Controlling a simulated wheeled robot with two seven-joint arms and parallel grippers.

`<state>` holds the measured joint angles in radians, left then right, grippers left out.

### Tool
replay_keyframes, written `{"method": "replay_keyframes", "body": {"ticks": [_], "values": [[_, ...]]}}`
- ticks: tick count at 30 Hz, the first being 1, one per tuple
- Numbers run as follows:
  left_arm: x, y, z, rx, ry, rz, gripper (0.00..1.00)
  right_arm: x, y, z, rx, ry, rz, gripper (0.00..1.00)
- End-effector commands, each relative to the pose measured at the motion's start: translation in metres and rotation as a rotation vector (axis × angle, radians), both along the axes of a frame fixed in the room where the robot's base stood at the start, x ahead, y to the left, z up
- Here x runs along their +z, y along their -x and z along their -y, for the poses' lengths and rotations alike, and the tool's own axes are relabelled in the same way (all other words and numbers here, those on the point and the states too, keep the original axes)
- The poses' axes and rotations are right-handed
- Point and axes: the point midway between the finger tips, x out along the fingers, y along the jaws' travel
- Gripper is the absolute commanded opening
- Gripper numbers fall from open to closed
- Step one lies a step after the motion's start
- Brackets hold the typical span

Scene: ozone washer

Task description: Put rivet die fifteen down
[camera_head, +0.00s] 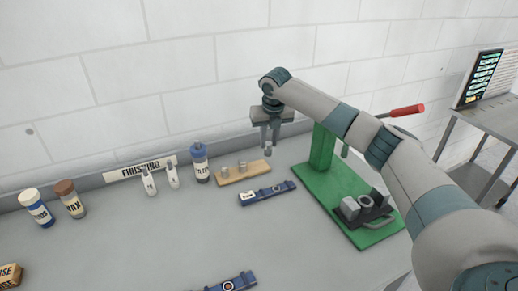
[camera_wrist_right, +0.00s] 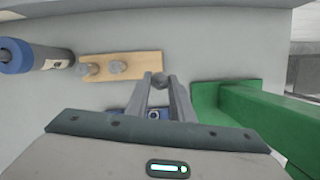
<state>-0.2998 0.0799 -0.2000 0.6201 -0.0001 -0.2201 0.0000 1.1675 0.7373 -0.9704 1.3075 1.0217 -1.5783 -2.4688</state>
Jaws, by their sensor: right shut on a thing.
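My right gripper (camera_head: 269,148) is shut on a small grey metal cylinder, the rivet die (camera_head: 268,151). It points down, in the air near the right end of a wooden block (camera_head: 258,174). In the right wrist view the die (camera_wrist_right: 159,82) shows end-on between the fingertips (camera_wrist_right: 161,86), just right of the block (camera_wrist_right: 145,61). Two similar grey dies, one at the left (camera_head: 225,172) and one mid-block (camera_head: 243,167), stand on the block, whose right part is bare. My left gripper is not in view.
A green press (camera_head: 325,185) with a red handle (camera_head: 405,111) stands right of the block. A blue strip (camera_head: 258,195) lies in front. The table's middle is clear.

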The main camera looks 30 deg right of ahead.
Motion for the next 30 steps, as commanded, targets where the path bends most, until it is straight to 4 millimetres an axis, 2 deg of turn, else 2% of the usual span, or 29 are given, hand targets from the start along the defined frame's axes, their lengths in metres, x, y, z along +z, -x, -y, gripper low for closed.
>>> {"method": "replay_keyframes", "body": {"ticks": [3,9,21,30], "values": [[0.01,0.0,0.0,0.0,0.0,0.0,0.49,-0.008,-0.016,-0.012,-0.001,-0.001,-0.001,0.0],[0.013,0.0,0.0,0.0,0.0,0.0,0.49,-0.019,-0.027,-0.02,0.0,0.0,0.001,0.0],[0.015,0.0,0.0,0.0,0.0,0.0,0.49,-0.023,-0.028,-0.02,0.0,0.001,0.001,0.0],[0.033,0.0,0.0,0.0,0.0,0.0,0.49,-0.055,-0.027,-0.02,-0.001,0.001,-0.001,0.0]]}}
